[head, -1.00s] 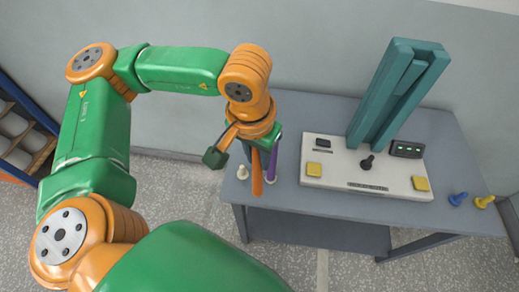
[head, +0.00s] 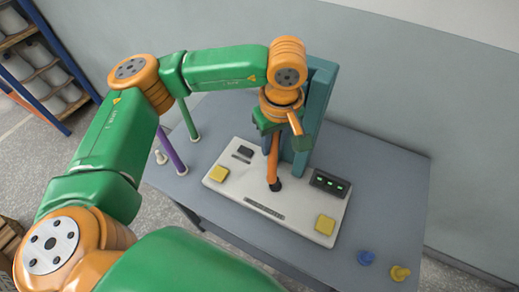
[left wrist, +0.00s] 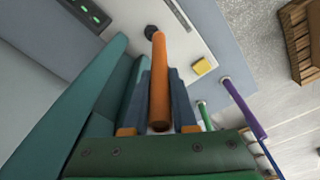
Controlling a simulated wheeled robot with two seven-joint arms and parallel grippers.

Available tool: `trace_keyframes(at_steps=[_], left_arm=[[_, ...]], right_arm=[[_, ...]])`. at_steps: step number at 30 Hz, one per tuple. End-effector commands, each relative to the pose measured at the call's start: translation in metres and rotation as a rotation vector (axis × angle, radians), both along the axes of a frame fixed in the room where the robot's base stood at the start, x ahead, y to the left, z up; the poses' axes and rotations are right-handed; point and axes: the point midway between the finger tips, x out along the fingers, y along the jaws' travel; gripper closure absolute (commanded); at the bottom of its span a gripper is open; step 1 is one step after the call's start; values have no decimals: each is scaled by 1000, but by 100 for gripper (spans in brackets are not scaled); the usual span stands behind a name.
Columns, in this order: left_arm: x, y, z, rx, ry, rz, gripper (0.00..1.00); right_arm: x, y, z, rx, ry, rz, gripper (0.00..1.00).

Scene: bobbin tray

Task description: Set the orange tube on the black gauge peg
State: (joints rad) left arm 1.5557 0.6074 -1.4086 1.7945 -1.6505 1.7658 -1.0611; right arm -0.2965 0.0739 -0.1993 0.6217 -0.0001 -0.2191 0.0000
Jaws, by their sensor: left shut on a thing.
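My left gripper (head: 270,140) is shut on the orange tube (head: 273,168) and holds it nearly upright over the white panel (head: 247,187). The black gauge peg (head: 276,187) is on that panel, at the tube's lower end. In the left wrist view the orange tube (left wrist: 160,75) sits between the two blue-grey fingers of the gripper (left wrist: 160,100). Its far end is right beside the black peg (left wrist: 151,31) in the picture. I cannot tell whether the tube is around the peg or just above it. My right gripper is not in view.
A tall teal upright (head: 317,105) stands close behind the gripper. The panel has yellow buttons (head: 325,224) and a lit display (head: 330,182). Blue (head: 366,257) and yellow (head: 400,272) pieces lie right.

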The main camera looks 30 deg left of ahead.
Motion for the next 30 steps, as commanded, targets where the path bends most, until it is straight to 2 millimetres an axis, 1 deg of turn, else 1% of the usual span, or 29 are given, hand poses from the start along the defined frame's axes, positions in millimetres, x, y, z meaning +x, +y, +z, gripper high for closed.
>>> trace_keyframes(at_steps=[1, 3, 6, 9, 14, 21, 23, 30], left_arm=[[5, -5, -3, 4, 4, 104, 100], [10, -9, -6, 9, 5, 234, 100], [14, -12, -9, 16, 5, 358, 100], [16, -14, -12, 20, 5, 420, 100], [16, -14, -20, 22, 4, 434, 100], [15, -13, -46, 22, 5, 432, 100], [15, -13, -50, 22, 4, 432, 100], [16, -13, -51, 21, 3, 431, 100]], right_arm=[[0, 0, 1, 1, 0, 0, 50], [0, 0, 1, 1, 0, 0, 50], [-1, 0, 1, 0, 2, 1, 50], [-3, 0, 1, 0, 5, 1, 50], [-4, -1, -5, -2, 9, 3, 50], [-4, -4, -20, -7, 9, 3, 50], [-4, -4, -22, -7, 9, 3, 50], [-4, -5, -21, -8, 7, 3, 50]])
